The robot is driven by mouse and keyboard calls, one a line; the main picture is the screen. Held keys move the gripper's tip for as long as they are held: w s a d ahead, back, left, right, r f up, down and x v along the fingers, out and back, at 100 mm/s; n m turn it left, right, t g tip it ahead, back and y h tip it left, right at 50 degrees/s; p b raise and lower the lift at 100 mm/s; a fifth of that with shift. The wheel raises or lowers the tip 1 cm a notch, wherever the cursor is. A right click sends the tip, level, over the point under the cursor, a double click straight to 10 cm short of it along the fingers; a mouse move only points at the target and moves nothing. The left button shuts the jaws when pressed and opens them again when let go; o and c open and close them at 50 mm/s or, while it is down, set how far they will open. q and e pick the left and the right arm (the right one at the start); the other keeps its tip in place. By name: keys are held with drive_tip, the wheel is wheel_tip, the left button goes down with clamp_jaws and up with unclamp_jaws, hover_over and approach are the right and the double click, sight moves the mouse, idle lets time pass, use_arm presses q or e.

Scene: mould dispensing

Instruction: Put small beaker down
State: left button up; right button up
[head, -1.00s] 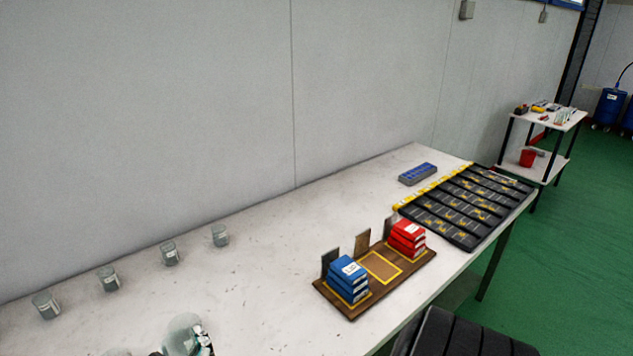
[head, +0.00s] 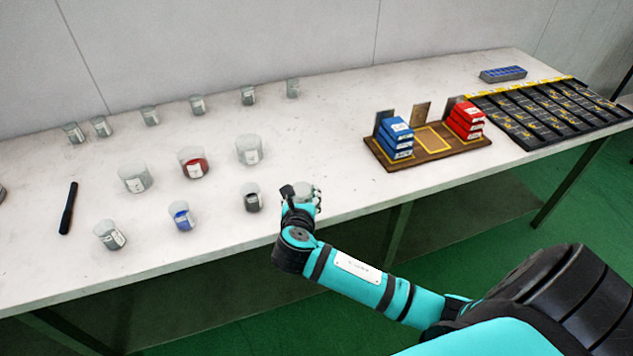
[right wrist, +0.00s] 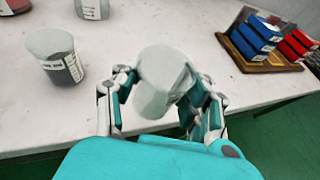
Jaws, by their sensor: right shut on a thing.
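A small clear beaker (right wrist: 160,85) is between the fingers of my right gripper (right wrist: 160,100), which is shut on it. In the head view the same beaker (head: 304,192) shows at my right gripper (head: 302,203), near the table's front edge, partly hidden by the gripper. In the wrist view it looks tilted; I cannot tell whether its base touches the table (head: 340,205). A beaker with dark contents (head: 252,198) stands to its left, apart from it, and also shows in the wrist view (right wrist: 56,58). My left gripper is not in view.
Beakers with blue (head: 181,215) and red contents (head: 194,163) stand further left, among several clear ones. A row of small beakers lines the wall. A black stick (head: 68,208) lies at left. A wooden board (head: 432,157) with blue and red boxes stands to the right, before black trays (head: 550,115).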

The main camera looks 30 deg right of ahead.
drive_tip(key=w+d, duration=0.4)
drive_tip(key=d, duration=0.1)
drive_tip(key=w+d, duration=0.2)
drive_tip(key=d, duration=0.1)
drive_tip(key=shift+w+f, duration=0.1)
drive_tip(key=shift+f, duration=0.3)
drive_tip(key=shift+w+d, duration=0.25)
drive_tip(key=shift+d, duration=0.05)
drive_tip(key=shift+f, duration=0.2)
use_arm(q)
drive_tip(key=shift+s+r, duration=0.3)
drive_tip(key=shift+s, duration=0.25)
use_arm(e)
drive_tip(key=shift+f, duration=1.65)
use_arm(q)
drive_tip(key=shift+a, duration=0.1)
use_arm(e)
drive_tip(key=o, duration=1.2)
drive_tip(key=shift+f, duration=0.1)
